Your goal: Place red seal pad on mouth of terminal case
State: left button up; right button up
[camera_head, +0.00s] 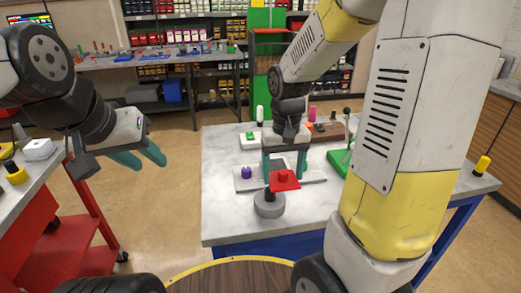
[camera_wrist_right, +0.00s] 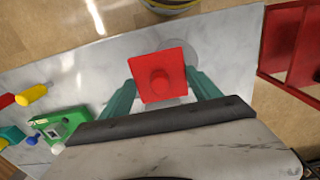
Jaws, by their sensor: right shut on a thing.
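The red seal pad (camera_head: 285,181) is a square plate with a round knob on top. My right gripper (camera_head: 284,174) is shut on it, a teal finger at each side; in the right wrist view the pad (camera_wrist_right: 158,75) sits between the fingers. The grey round terminal case (camera_head: 269,208) stands on the marble table just in front of and below the pad. The pad overlaps its far right edge in the head view; whether they touch I cannot tell. In the wrist view most of the case (camera_wrist_right: 185,50) is hidden behind the pad. My left gripper (camera_head: 148,165) is open and empty, left of the table.
On the marble table (camera_head: 228,224) a grey plate carries a purple knob (camera_head: 246,172). A red cart (camera_head: 85,225) is at left. The table's front left is clear.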

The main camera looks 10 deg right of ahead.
send_over(275, 165)
jog(key=shift+f, duration=2.5)
jog(key=shift+f, duration=0.1)
jog(key=o, duration=1.3)
